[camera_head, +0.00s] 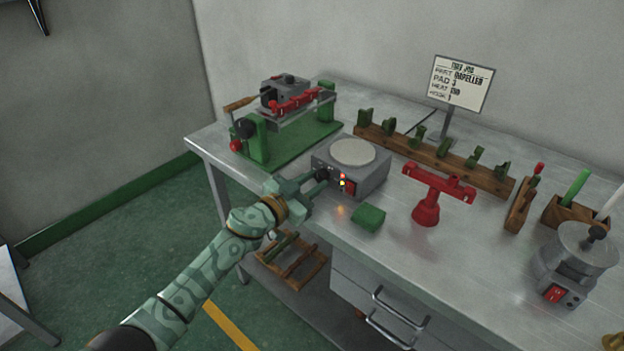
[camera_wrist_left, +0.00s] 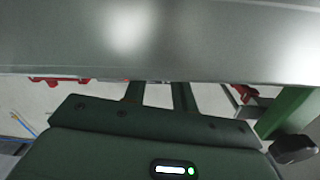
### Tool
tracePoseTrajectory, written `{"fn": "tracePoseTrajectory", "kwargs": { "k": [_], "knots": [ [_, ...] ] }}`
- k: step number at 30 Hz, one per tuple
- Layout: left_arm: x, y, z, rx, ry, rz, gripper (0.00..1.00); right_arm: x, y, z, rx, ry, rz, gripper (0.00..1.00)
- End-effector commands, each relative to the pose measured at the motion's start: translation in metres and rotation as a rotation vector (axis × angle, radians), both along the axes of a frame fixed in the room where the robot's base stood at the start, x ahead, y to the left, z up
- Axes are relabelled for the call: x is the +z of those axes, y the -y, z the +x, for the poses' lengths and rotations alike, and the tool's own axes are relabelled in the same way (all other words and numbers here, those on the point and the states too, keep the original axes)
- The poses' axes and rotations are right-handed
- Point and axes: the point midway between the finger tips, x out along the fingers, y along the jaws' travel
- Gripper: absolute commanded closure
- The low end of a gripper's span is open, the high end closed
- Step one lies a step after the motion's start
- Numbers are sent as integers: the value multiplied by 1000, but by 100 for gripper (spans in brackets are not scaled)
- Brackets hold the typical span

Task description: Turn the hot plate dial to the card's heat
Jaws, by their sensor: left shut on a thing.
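The hot plate (camera_head: 362,178) is a grey box with a round pale plate on top, standing on the metal bench. Its front carries a dark dial (camera_head: 321,175), a red switch and small lit lamps. My left gripper (camera_head: 324,180) reaches in from the left and is shut on the dial, its fingers hiding most of it and its setting. In the left wrist view the two dark fingers (camera_wrist_left: 158,97) point toward a grey surface, and the dial is not clear there. The job card (camera_head: 461,84) stands on a post at the back; its heat line is too small to read surely.
A green-based machine (camera_head: 290,135) stands left of the hot plate. A green block (camera_head: 369,217) lies in front, a red stand (camera_head: 428,210) to the right. A wooden rack (camera_head: 485,178) with green pieces lies behind. A grey pot (camera_head: 575,255) stands at far right.

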Motion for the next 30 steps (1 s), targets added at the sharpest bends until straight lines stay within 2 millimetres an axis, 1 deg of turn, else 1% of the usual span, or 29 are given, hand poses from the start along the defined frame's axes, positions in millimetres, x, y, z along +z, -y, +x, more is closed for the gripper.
{"fn": "tracePoseTrajectory", "kwargs": {
  "k": [3, 11, 12, 14, 15, 24, 26, 29, 30],
  "knots": [
    [0, 0, 0, 0, 22, 32, 96, 2, -1, 1, 0, 2, 2, 64],
    [-1, 0, 0, 0, 26, 37, 96, 1, -3, 0, -1, 1, 3, 64],
    [-1, 0, 0, 0, 26, 37, 70, 1, -3, 0, -1, 1, 3, 64],
    [-1, 0, 0, 0, 26, 37, 53, 1, -3, 0, -1, 1, 3, 64],
    [-1, 0, 0, 0, 25, 36, 51, 1, -3, 0, -1, 1, 3, 64],
    [0, -2, -2, 0, 26, 36, 51, 3, -3, 1, -1, 3, 3, 64],
    [2, -5, -6, 0, 25, 35, 51, 7, -3, 2, -1, 6, 3, 64],
    [5, -16, -19, 1, 27, 37, 51, 17, -2, 6, -1, 16, 3, 64],
    [6, -21, -27, 1, 27, 36, 51, 22, -2, 8, -1, 21, 3, 64]
  ]
}}
